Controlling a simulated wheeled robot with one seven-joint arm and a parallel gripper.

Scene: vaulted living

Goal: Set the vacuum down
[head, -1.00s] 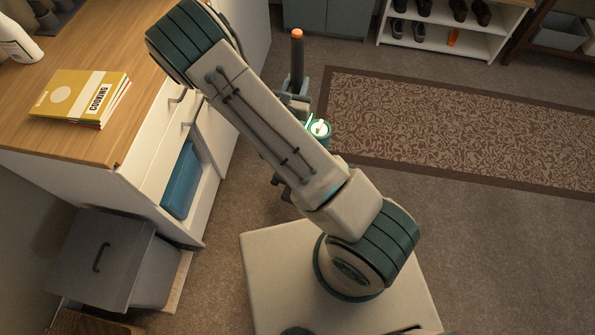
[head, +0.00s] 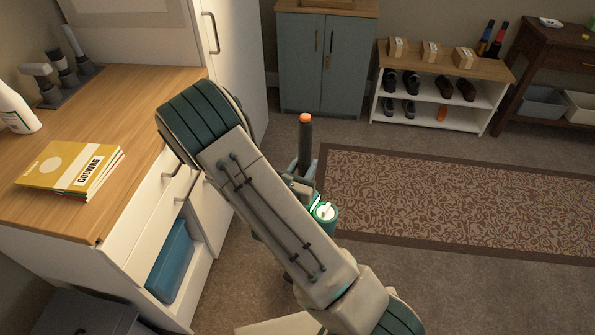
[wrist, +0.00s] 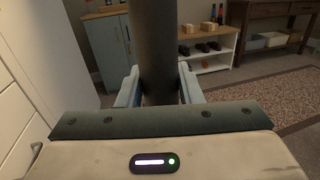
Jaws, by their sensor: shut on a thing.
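The vacuum (head: 305,140) shows in the head view as a dark upright tube with an orange tip, just beyond my forearm. Its lower part is hidden behind my arm. In the wrist view its dark grey tube (wrist: 157,50) stands between the two pale blue fingers of my gripper (wrist: 158,92). My gripper is shut on the tube. In the head view my gripper is mostly hidden by the arm. The vacuum's bottom end is out of sight, so I cannot tell whether it touches the floor.
A wooden counter (head: 130,105) with books (head: 72,166) and a white bottle (head: 16,110) stands at left, close to my arm. A blue cabinet (head: 300,65) and a shoe rack (head: 405,105) are at the back. A patterned rug (head: 450,200) covers open floor at right.

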